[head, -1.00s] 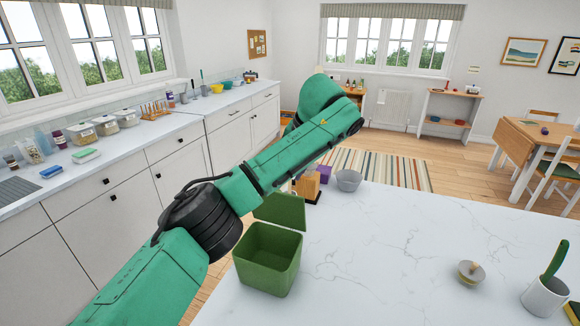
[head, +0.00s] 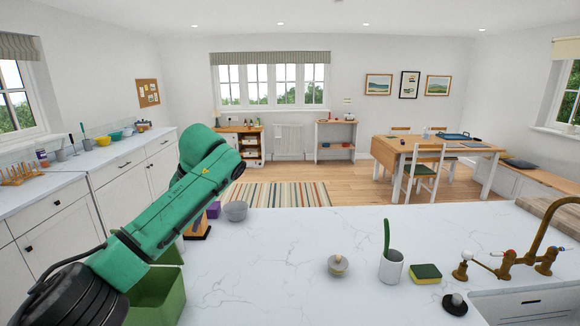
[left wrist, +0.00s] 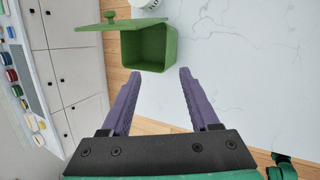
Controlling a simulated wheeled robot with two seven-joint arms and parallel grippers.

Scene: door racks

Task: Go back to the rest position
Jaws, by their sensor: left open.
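My left gripper (left wrist: 158,80) shows in the left wrist view with two purple fingers spread wide apart and nothing between them. Its fingers point toward a green square bin (left wrist: 152,48), which lies beyond the fingertips. A green lid (left wrist: 120,24) with a knob is at the bin's far side. In the head view my green left arm comes in from the left and covers part of the bin (head: 158,296). The left gripper itself is hidden there. My right gripper is not in either view.
The white marble counter (head: 270,270) bears a grey bowl (head: 236,211), a small lidded pot (head: 338,265), a white cup with a green-handled brush (head: 391,266), a sponge (head: 425,273) and a brass tap (head: 510,262). A dining table (head: 425,148) stands at the back right.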

